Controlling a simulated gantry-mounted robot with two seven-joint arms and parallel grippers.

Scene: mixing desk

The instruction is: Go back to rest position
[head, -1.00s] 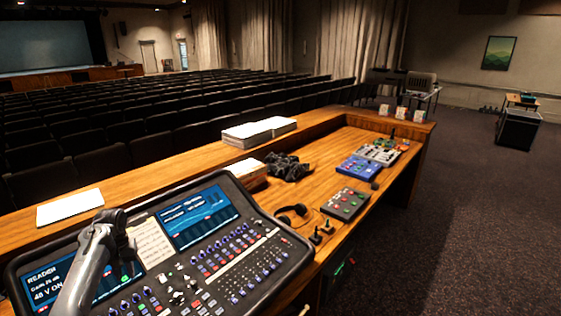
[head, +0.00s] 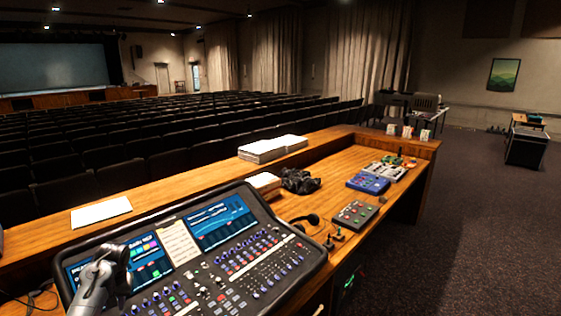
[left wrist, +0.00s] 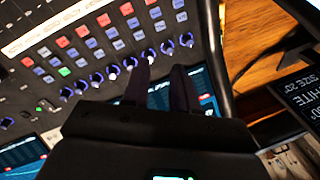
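The mixing console (head: 317,262) lies on the wooden desk (head: 345,165), with two lit screens and rows of knobs and buttons. My left gripper (head: 122,268) is in the lower left of the head view, over the left part of the console near the left screen (head: 152,252). In the left wrist view, the two dark fingers (left wrist: 160,75) stand a little apart with nothing between them. Console knobs (left wrist: 113,72) and a screen show behind them; contact cannot be told. My right gripper is not in view.
White paper stacks (head: 272,149) sit on the ledge.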

